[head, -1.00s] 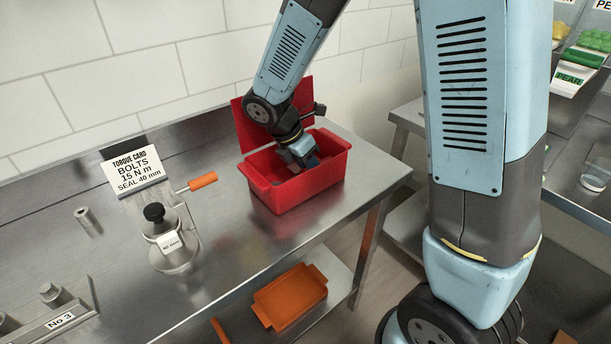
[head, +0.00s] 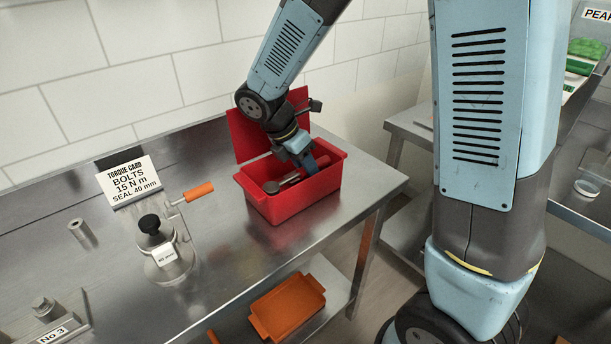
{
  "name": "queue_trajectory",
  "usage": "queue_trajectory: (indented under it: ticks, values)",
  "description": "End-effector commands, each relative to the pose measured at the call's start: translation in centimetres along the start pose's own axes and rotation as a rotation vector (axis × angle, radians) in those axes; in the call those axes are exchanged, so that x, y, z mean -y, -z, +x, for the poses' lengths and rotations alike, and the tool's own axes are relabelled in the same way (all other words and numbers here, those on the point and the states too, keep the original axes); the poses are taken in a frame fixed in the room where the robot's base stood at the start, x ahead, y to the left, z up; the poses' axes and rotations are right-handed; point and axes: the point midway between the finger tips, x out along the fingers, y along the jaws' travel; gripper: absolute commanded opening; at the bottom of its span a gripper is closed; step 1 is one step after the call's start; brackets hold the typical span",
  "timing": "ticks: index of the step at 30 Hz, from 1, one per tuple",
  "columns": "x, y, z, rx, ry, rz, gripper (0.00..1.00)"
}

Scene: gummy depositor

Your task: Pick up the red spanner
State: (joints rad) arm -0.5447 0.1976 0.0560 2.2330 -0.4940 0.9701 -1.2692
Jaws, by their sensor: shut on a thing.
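An open red toolbox (head: 290,208) stands on the steel bench with its lid tilted up behind. My gripper (head: 318,178) reaches down into the box, with its dark blue fingers close together. A grey metal tool with a rounded head (head: 272,187) shows inside the box, running from the left up to my fingers; it appears to be the spanner. The fingers are shut on it. I see no red on the visible part; the rest is hidden by my fingers and the box wall.
A torque card (head: 130,181) stands at the back left of the bench. A metal clamp device with an orange handle (head: 198,191) is left of the box. An orange tray (head: 287,308) lies on the lower shelf. Bench around the box's front is clear.

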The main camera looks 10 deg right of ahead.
Motion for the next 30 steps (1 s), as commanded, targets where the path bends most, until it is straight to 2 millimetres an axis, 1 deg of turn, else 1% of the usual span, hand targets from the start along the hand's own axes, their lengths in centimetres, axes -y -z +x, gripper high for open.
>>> queue_trajectory:
  ticks: [1, 9, 15, 18, 21, 25, 30]
  values:
    - [0.1, -0.5, -1.1, 0.0, -0.004, 0.005, 0.0]
    - [1.5, -3.0, -7.2, 0.001, -0.005, 0.004, 0.0]
    - [2.3, -4.5, -10.7, 0.0, -0.003, 0.005, 0.0]
    - [2.5, -5.0, -12.0, 0.001, -0.002, 0.003, 0.0]
    - [2.7, -5.3, -12.8, 0.001, 0.0, 0.003, 0.0]
    - [2.9, -5.5, -13.3, 0.001, 0.0, 0.002, 0.0]
    - [2.9, -5.6, -13.4, 0.001, 0.0, 0.001, 0.0]
